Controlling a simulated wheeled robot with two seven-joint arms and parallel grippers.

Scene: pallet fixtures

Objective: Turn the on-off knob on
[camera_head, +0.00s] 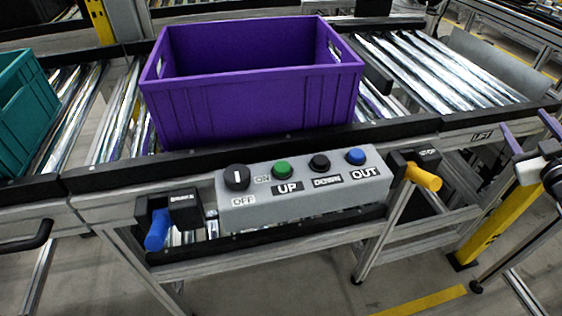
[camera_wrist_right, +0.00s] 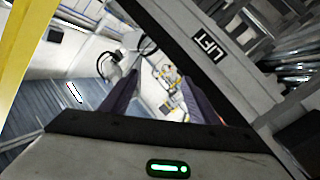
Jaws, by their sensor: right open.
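The black on-off knob (camera_head: 237,177) sits at the left end of the grey control box (camera_head: 300,192) in the head view. Its white mark stands upright. The OFF label is below it and the ON label to its right. My right gripper (camera_head: 527,121) is at the far right edge, well apart from the knob, with its two purple fingers spread and nothing between them. Its fingers (camera_wrist_right: 159,88) also show open in the right wrist view, near the rail with the LIFT label. The knob is not visible there. My left gripper is not in view.
Green (camera_head: 282,168), black (camera_head: 319,162) and blue (camera_head: 355,156) buttons sit right of the knob. A purple crate (camera_head: 255,108) stands on the rollers behind the box. Blue (camera_head: 157,230) and orange (camera_head: 423,177) handles flank the box. A teal crate (camera_head: 25,115) is at left.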

